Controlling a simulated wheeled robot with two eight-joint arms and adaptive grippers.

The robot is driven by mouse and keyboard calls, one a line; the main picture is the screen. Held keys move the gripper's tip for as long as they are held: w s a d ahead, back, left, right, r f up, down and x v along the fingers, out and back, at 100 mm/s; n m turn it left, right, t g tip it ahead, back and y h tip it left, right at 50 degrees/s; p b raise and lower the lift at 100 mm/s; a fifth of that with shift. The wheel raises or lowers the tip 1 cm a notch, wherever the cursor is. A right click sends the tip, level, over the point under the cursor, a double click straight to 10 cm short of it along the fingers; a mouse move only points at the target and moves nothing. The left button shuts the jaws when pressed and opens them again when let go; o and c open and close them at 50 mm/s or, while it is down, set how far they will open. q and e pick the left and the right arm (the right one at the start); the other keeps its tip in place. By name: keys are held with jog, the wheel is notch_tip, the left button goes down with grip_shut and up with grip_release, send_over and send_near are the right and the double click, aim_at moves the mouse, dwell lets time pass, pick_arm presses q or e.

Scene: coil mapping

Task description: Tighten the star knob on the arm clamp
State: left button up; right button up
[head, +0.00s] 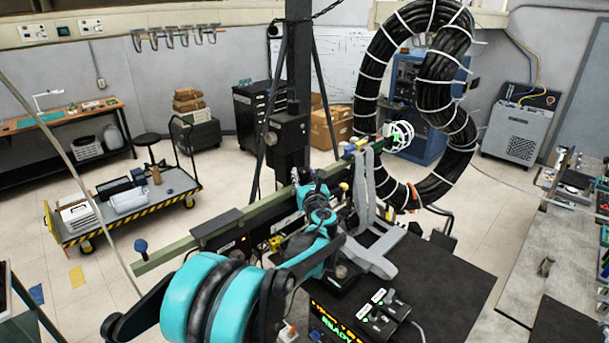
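A long olive-green beam (180,252) runs from the lower left up toward the centre right. A blue knob (140,245) stands at its left end. A small yellow knob (344,187) sits on the beam near the centre; I cannot tell which small part is the star knob. My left arm, teal and black, reaches up from the bottom, and its gripper (312,186) is at the beam, just left of the yellow knob. The fingers are small and partly hidden by the arm, so their opening and any contact are unclear. My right gripper does not show.
A white coil-like ring (400,136) is at the beam's far end, before a large black cable loop (447,70). A grey bracket (372,255) stands on the black-topped table (450,290) right of my arm. A cart (150,197) stands left on open floor.

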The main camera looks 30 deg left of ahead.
pick_arm(q)
jog(key=shift+c, duration=0.7)
jog(key=shift+m+t+h, duration=0.3)
jog(key=shift+h, duration=0.1)
jog(key=m+t+h+b, duration=0.1)
jog(key=m+h, duration=0.1)
jog(key=h, duration=0.1)
jog(key=shift+s+a+f+m+t+h+b, duration=0.1)
jog(key=shift+s+a+m+t+h+b, duration=0.05)
jog(key=shift+a+m+t+h+b, duration=0.3)
jog(key=shift+m+t+h+b, duration=0.3)
jog(key=shift+m+h, duration=0.95)
jog(key=shift+a+m+t+h+b, duration=0.1)
jog(key=shift+m+t+h+b, duration=0.35)
jog(key=shift+h, duration=1.35)
jog(key=shift+m+h, duration=0.3)
jog(key=shift+m, duration=0.15)
jog(key=o, duration=1.2)
